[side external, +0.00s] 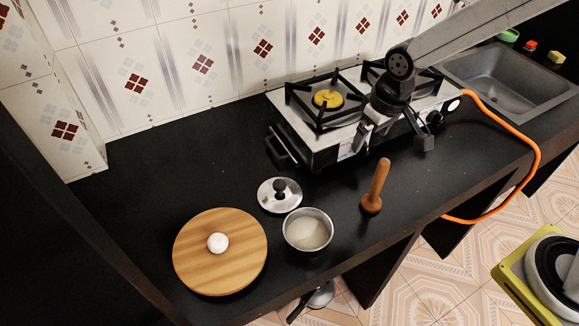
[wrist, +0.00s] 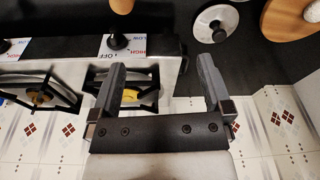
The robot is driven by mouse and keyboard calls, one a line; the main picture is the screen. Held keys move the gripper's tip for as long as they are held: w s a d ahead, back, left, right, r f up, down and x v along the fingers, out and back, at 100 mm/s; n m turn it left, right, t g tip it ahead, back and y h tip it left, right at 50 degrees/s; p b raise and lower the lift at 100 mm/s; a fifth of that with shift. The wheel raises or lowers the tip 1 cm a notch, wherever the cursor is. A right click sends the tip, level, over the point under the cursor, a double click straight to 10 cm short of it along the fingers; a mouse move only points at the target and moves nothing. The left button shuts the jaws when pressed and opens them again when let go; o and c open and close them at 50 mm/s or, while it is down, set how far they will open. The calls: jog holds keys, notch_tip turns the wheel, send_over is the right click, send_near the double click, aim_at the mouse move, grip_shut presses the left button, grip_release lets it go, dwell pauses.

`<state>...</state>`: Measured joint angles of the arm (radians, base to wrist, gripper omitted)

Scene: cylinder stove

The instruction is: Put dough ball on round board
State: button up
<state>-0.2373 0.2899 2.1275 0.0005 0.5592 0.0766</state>
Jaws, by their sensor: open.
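The dough ball (side external: 218,243) is a small white ball resting on the round board (side external: 245,266), near its middle. The board is light striped wood and lies on the black counter at the front left. In the wrist view the dough ball (wrist: 313,12) and part of the board (wrist: 283,22) show at the top right corner. My gripper (side external: 395,138) is over the front of the stove, well to the right of the board and apart from it. In the wrist view my gripper (wrist: 162,72) has its fingers wide apart with nothing held between them.
A metal pot (side external: 308,231) with pale contents and a silver lid (side external: 280,195) stand right of the board. A wooden pestle (side external: 377,186) stands upright before the stove (side external: 325,150). An orange hose (side external: 535,160) and a sink (side external: 515,82) are at the right. The back-left counter is clear.

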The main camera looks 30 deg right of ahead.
jog(key=s+d+f+m, duration=0.1)
jog(key=s+d, duration=0.8)
jog(key=s, duration=0.1)
jog(key=shift+s+d+m+t, duration=0.15)
jog(key=shift+s+m+t, duration=0.05)
jog(key=shift+m+t, duration=0.2)
